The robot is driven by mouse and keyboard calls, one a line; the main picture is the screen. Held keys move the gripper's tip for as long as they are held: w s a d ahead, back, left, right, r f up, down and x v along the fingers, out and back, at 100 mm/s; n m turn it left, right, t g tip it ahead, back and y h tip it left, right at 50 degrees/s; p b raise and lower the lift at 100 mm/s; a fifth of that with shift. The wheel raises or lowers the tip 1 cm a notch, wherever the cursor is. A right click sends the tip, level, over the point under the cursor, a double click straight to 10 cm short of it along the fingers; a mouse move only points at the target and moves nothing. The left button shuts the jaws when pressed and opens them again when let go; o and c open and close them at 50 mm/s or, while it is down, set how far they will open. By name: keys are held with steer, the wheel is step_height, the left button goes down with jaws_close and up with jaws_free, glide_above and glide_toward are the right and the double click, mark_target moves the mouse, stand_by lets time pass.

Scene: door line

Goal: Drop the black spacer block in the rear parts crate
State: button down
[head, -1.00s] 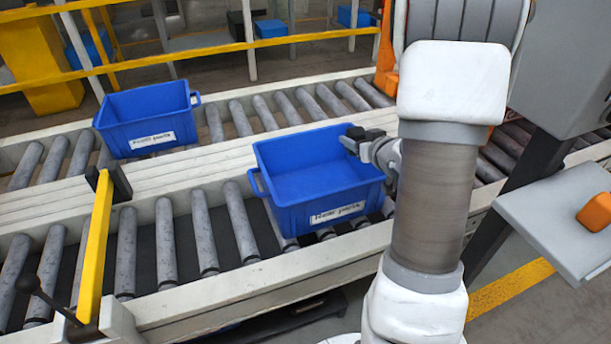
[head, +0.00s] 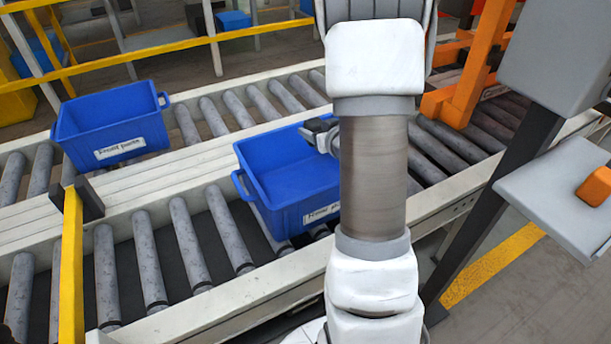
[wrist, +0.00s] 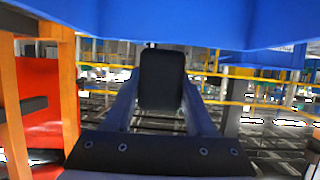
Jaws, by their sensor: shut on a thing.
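The black spacer block (wrist: 162,80) is between the two fingers of my gripper (wrist: 160,108) in the wrist view. My gripper is shut on it. In the head view my gripper (head: 320,130) is at the back right rim of the near blue crate (head: 270,195), partly hidden by my arm. That crate sits on the near roller conveyor. Its label, partly covered by my arm, read "Rear parts" in the earlier frame. Its right side is hidden. A blue surface (wrist: 200,22) fills the top of the wrist view.
A second blue crate (head: 110,135), labelled "Front parts", sits on the far conveyor. A yellow bar (head: 72,265) stands at the left. A grey shelf (head: 550,205) with an orange object (head: 596,186) and an orange frame (head: 465,85) are to the right.

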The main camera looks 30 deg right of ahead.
step_height(320, 180, down, 5)
steer(key=b, duration=0.3)
steer(key=shift+f+b, duration=0.2)
steer(key=shift+b, duration=0.2)
steer(key=shift+c, duration=0.7)
jaws_free()
steer(key=shift+s+r, duration=0.1)
steer(key=shift+s, duration=0.05)
